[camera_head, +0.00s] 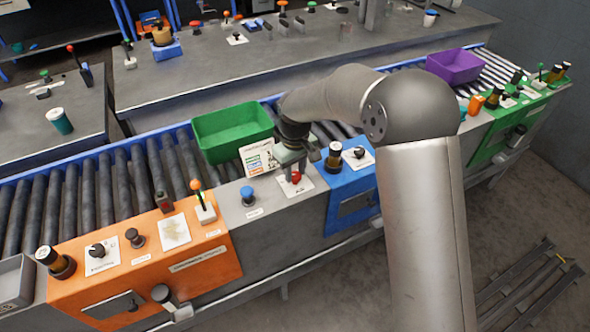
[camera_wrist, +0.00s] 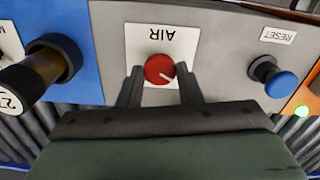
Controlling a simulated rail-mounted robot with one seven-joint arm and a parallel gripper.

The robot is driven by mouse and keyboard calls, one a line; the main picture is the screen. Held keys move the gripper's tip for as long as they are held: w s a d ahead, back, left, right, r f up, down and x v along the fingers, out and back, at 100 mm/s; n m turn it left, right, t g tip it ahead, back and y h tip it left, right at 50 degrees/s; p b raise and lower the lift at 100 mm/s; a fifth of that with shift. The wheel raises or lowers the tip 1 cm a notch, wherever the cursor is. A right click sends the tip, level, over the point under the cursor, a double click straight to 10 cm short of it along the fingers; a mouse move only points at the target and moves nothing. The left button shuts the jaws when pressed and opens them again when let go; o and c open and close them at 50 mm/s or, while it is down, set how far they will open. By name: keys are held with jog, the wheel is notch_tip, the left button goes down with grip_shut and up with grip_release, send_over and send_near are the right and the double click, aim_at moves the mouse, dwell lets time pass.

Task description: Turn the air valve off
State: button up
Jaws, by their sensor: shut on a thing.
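The air valve (camera_wrist: 158,70) is a red round knob with a white pointer line, on a white plate labelled AIR (camera_wrist: 165,37). In the wrist view the plate and label appear upside down, and the pointer runs toward the lower right of the knob. My gripper (camera_wrist: 160,86) has one finger on each side of the knob, shut on it. In the head view my gripper (camera_head: 291,170) reaches down to the red knob (camera_head: 295,177) on the grey panel section. The fingers hide part of the knob there.
A blue RESET button (camera_wrist: 282,84) sits beside the AIR plate, also in the head view (camera_head: 247,195). A dark cylinder (camera_wrist: 42,68) stands on the blue panel. A green bin (camera_head: 232,131) and a purple bin (camera_head: 455,66) rest on the roller conveyor. A multicoloured sign (camera_head: 259,157) stands close to my gripper.

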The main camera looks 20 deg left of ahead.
aim_at(295, 175)
jog(key=o, duration=1)
jog(key=shift+r, duration=0.1)
notch_tip(295, 175, up, 17)
jog(key=shift+r, duration=0.15)
jog(key=s+d+m, duration=0.3)
jog(key=s+d, duration=0.3)
jog(key=d, duration=0.5)
jog(key=s+d+m, duration=0.3)
jog(key=s+d, duration=0.3)
jog(key=d, duration=0.5)
jog(key=s+d+f+m, duration=0.1)
jog(key=s+d+f, duration=0.1)
jog(key=s+d, duration=0.1)
jog(key=s+d+f+m, duration=0.1)
jog(key=s+d+f, duration=0.1)
jog(key=s, duration=0.4)
jog(key=s+d+f+m, duration=0.1)
jog(key=s+d+m, duration=0.1)
jog(key=s+d, duration=0.1)
jog(key=shift+s+d+f, duration=0.3)
jog(key=shift+s+f, duration=0.1)
jog(key=shift+s, duration=0.3)
